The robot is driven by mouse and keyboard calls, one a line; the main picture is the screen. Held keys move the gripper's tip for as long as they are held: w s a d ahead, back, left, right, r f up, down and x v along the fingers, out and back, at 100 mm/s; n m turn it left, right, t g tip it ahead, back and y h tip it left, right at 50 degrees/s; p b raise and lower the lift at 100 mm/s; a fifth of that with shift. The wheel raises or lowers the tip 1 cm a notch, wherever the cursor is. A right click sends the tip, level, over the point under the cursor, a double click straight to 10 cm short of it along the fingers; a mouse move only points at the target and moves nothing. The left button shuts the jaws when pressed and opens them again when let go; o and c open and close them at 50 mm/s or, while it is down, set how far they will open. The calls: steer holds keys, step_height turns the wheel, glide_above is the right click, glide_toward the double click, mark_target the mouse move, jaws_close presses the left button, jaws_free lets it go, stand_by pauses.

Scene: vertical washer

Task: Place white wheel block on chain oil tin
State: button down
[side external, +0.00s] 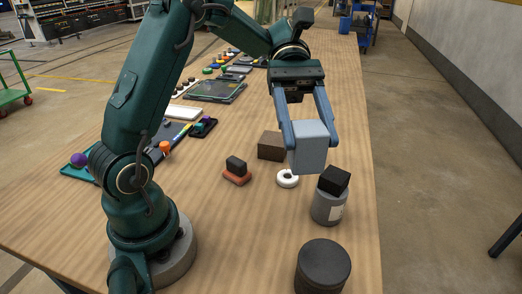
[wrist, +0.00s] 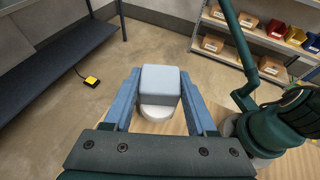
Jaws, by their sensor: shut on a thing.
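My gripper (side external: 308,138) is shut on a pale grey-blue block (side external: 309,150), one finger at each side, and holds it above the table. The block also shows between the fingers in the wrist view (wrist: 160,83). A pale rounded shape (wrist: 156,112) shows against it there; I cannot tell what it is. A white ring (side external: 287,179) lies flat on the table just below and left of the held block. A grey tin (side external: 325,208) with a pale label stands to the right, with a tilted-looking black block (side external: 334,180) on top. I cannot read its label.
A dark round can (side external: 323,266) stands at the near edge. A brown block (side external: 271,146) sits behind the ring, and a black block (side external: 236,165) rests on a reddish piece (side external: 237,177) to the left. Trays and small parts line the table's left side.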

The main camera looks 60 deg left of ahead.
steer(key=shift+s+d+f, duration=0.35)
steer(key=shift+d+f, duration=1.35)
steer(key=shift+s+d+f, duration=0.35)
steer(key=shift+d+f, duration=1.3)
steer(key=shift+f, duration=0.05)
steer(key=shift+s+d+f, duration=0.35)
steer(key=shift+d+f, duration=1.35)
steer(key=shift+c, duration=1)
jaws_free()
steer(key=shift+f, duration=0.1)
